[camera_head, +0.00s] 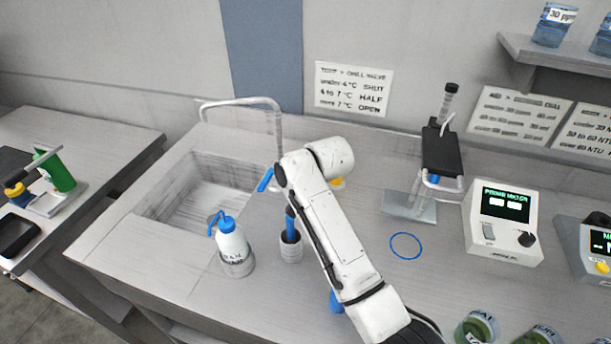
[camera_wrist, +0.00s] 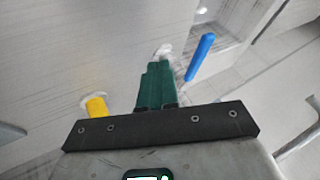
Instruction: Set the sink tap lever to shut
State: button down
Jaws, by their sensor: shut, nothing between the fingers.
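The sink tap has a thin metal spout (camera_head: 277,130) that arches over the grey sink basin (camera_head: 205,195). Its blue lever (camera_head: 265,180) shows just left of my arm's front end. In the wrist view the blue lever (camera_wrist: 201,57) stands out at a slant, to the right of my gripper (camera_wrist: 158,72) and a little beyond it. My green fingers are together with nothing between them. A small pale fitting shows just past their tips, and I cannot tell whether they touch it. In the head view my arm hides the gripper.
A yellow knob (camera_wrist: 97,106) is left of my fingers in the wrist view. A white-and-blue wash bottle (camera_head: 232,245) and a grey cup (camera_head: 291,247) with a blue-handled tool stand near the basin. A metal stand (camera_head: 410,207) and white meter (camera_head: 503,222) are to the right.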

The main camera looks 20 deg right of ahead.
jog(key=a+b+v, duration=0.1)
jog(key=v, duration=0.8)
jog(key=shift+r, duration=0.3)
jog(key=shift+s+d, duration=0.1)
jog(key=shift+s, duration=0.05)
